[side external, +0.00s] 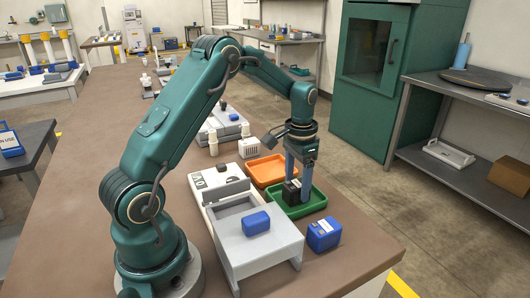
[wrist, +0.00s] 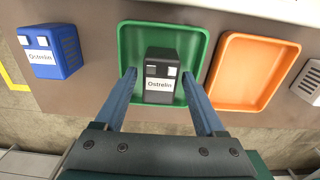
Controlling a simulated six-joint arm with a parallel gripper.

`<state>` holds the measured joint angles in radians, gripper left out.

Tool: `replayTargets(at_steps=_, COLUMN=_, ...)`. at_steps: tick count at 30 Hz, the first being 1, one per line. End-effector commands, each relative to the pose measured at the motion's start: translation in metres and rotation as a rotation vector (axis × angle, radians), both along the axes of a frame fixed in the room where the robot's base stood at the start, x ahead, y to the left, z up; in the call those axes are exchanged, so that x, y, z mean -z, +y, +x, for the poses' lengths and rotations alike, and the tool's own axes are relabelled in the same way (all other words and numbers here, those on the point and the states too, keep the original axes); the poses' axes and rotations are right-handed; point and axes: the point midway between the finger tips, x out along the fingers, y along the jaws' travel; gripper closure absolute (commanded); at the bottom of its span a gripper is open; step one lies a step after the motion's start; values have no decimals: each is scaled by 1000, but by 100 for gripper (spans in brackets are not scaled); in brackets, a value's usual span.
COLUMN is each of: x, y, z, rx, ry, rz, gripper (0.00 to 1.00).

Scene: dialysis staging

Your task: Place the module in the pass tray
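A black module (side external: 291,192) with a white "Ostrelm" label stands upright inside the green tray (side external: 316,200). In the wrist view the module (wrist: 160,78) is near the middle of the green tray (wrist: 127,45) and appears to rest on its floor. My gripper (side external: 299,188) is lowered over this tray with its fingers down. In the wrist view my gripper (wrist: 160,74) is open, one finger on each side of the module, with a visible gap on both sides. The module's underside is hidden.
An orange tray (side external: 266,171) sits beside the green one. A blue module (side external: 323,234) stands on the bench near its edge; another blue module (side external: 256,223) sits on a pale grey fixture (side external: 262,254). A small white vented box (side external: 249,147) stands behind the orange tray.

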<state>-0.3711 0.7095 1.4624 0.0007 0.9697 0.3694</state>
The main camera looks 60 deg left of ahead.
Motion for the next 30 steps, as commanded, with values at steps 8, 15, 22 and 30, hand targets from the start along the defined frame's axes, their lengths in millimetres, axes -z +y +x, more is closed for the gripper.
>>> replayTargets(at_steps=8, x=-1, y=0, z=0, rx=0, ry=0, rz=0, gripper=21)
replayTargets(at_steps=15, x=-18, y=0, z=1, rx=0, ry=-5, rz=2, gripper=21)
replayTargets(at_steps=22, x=-69, y=0, z=1, rx=0, ry=-9, rz=3, gripper=21)
replayTargets(at_steps=30, x=-110, y=0, z=1, rx=0, ry=-4, rz=1, gripper=21)
